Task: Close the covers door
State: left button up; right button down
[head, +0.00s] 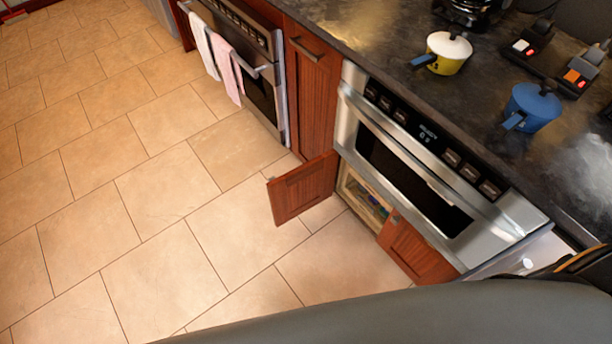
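The low cabinet under the microwave drawer has two red-brown wooden doors. The left door (303,187) stands swung open, out over the tiled floor. The right door (415,252) lies below the microwave's lower right part; I cannot tell whether it is fully shut or slightly ajar. Between them the cabinet opening (350,186) shows a pale wooden interior with small items (370,203), partly hidden. Neither of my grippers shows in the head view.
The steel microwave drawer (350,128) sits above the cabinet. A dark counter (385,40) holds a yellow pot (448,60) and a blue pot (532,105). An oven (262,90) with hanging towels (225,62) stands to the left. The tiled floor (150,200) is clear.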

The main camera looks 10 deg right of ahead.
aim_at(293, 193)
jog(key=i+z, duration=0.1)
jog(key=z, duration=0.4)
jog(key=j+z, duration=0.15)
jog(key=z, duration=0.3)
jog(key=j+z, duration=0.15)
jog(key=z, duration=0.35)
jog(key=i+j+z, duration=0.1)
jog(key=z, duration=0.4)
jog(key=j+z, duration=0.2)
jog(key=j, duration=0.25)
jog(key=j+z, duration=0.15)
jog(key=j, duration=0.25)
jog(key=k+j+z, duration=0.2)
jog(key=j, duration=0.2)
jog(key=j+z, duration=0.15)
jog(key=j, duration=0.25)
jog(key=k+j+z, duration=0.2)
jog(key=j, duration=0.2)
jog(key=k+j+z, duration=0.15)
jog(key=j, duration=0.25)
jog(key=k+j+z, duration=0.2)
jog(key=j, duration=0.15)
jog(key=k+j, duration=0.1)
jog(key=j, duration=0.2)
jog(key=k+j, duration=0.15)
jog(key=j, duration=0.15)
jog(key=k+j, duration=0.1)
jog(key=j, duration=0.2)
